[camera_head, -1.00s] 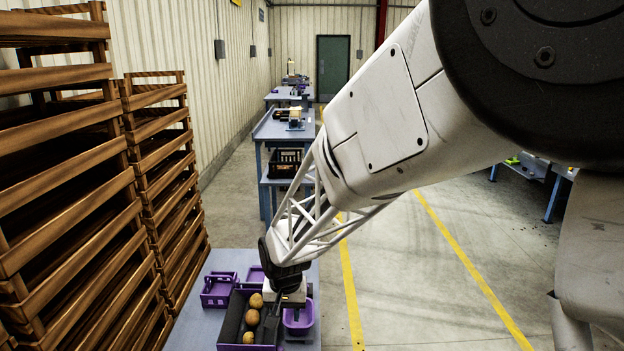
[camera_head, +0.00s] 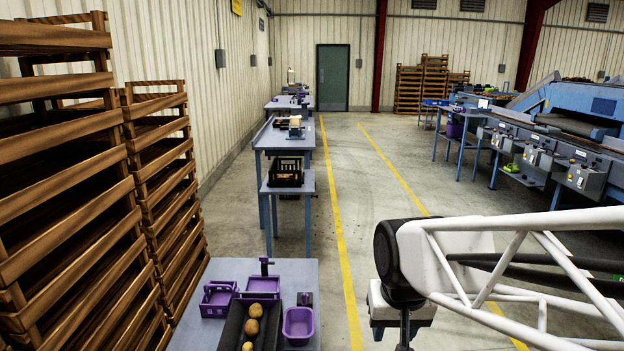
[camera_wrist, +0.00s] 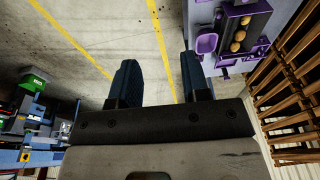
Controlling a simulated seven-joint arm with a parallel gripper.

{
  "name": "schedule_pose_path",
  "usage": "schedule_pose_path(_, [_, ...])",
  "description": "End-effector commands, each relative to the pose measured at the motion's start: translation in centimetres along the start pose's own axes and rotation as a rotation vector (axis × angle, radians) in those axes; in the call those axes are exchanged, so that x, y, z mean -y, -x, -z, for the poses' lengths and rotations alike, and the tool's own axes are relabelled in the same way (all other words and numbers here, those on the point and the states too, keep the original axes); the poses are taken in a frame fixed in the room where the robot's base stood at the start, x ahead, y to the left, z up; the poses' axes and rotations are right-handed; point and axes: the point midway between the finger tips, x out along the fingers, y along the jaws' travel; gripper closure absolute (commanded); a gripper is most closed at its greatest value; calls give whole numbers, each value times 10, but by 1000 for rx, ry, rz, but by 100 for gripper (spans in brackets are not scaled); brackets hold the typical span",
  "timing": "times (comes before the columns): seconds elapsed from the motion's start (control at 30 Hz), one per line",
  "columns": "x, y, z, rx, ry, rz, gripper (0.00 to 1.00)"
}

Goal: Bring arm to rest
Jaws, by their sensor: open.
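My gripper (camera_wrist: 160,82) shows in the wrist view with its two dark fingers apart and nothing between them. It hangs over bare floor, clear of the table. In the head view my white lattice arm link reaches in from the right, and the wrist hangs at its end; the fingertips lie below the picture's edge. The blue-grey table (camera_head: 190,334) stands to the left of it, with a dark purple-edged tray (camera_head: 232,325) holding several potatoes (camera_head: 252,327).
Purple bins (camera_head: 299,326) sit around the tray. Tall wooden crate stacks (camera_head: 160,185) stand at the left. More blue tables (camera_head: 284,137) line the wall, and a blue grading machine (camera_head: 570,100) stands at the right. The floor between the yellow lines is free.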

Motion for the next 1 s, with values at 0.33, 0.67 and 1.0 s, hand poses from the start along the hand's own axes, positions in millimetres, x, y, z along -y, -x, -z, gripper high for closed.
schedule_pose_path(0.33, [-40, 32, -68, -41, -5, -17, 57])
schedule_pose_path(0.67, [-50, 37, -91, -51, -3, -25, 57])
schedule_pose_path(1.0, [-50, 37, -91, -51, -2, -25, 57])
